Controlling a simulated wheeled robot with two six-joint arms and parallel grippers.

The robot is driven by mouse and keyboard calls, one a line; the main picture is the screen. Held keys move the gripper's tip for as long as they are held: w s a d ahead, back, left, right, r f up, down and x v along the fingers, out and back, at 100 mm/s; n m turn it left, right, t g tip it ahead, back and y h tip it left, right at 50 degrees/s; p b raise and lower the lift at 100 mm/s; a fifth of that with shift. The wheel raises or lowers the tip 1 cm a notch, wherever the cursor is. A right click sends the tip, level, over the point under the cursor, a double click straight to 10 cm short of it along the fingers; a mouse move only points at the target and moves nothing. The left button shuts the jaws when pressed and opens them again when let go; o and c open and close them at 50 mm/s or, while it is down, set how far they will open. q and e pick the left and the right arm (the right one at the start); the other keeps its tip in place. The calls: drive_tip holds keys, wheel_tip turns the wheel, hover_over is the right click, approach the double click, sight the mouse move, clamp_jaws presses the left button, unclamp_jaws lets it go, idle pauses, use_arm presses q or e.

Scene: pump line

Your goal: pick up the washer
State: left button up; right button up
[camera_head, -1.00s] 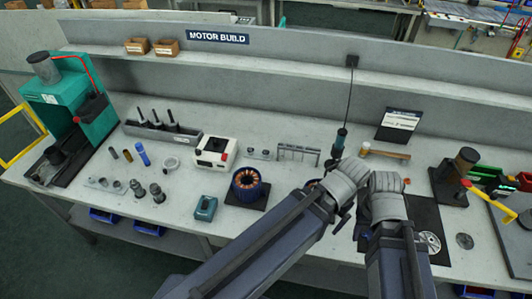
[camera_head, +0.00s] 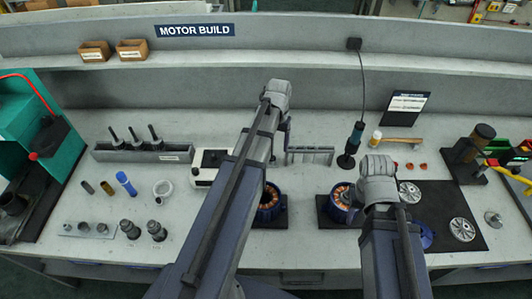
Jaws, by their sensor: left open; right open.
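I cannot tell for sure which part is the washer. A pale flat ring (camera_head: 163,188) lies on the bench at the left, left of the white box. Small grey parts (camera_head: 83,227) stand on a plate to its lower left. My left gripper (camera_head: 286,130) is over the back middle of the bench, right of the ring and mostly hidden by its own arm; it is open. My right gripper (camera_head: 357,212) is by the right-hand copper-wound stator (camera_head: 340,203), its fingers largely hidden behind the wrist; it is open. I see nothing held.
A second stator (camera_head: 268,206) is partly behind my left arm. A grey holder (camera_head: 142,153) carries dark tools. A hanging screwdriver (camera_head: 353,143) is between my grippers. A dark mat (camera_head: 440,200) bears silver discs. The left front bench has free room between parts.

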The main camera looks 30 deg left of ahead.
use_arm(q)
drive_tip(key=shift+w+a+f, duration=0.1)
drive_tip(key=shift+w+a, duration=0.1)
drive_tip(key=shift+a, duration=0.3)
drive_tip(key=shift+w+a, duration=0.2)
drive_tip(key=shift+a, duration=0.25)
drive_tip(key=shift+d+f+b, duration=0.15)
drive_tip(key=shift+f+b, duration=0.3)
drive_tip(key=shift+b, duration=0.15)
drive_tip(key=shift+f+b, duration=0.85)
drive_tip(key=shift+f, duration=0.05)
drive_tip(key=shift+r, duration=0.1)
use_arm(e)
drive_tip(key=f, duration=0.3)
drive_tip(key=shift+a, duration=0.2)
use_arm(q)
wheel_tip(320, 180, down, 5)
drive_tip(key=b, duration=0.5)
use_arm(e)
wheel_tip(320, 180, down, 5)
drive_tip(key=shift+f, duration=0.1)
use_arm(q)
drive_tip(key=shift+f, duration=0.35)
use_arm(e)
drive_tip(key=shift+f, duration=0.2)
use_arm(q)
drive_tip(key=c, duration=1.1)
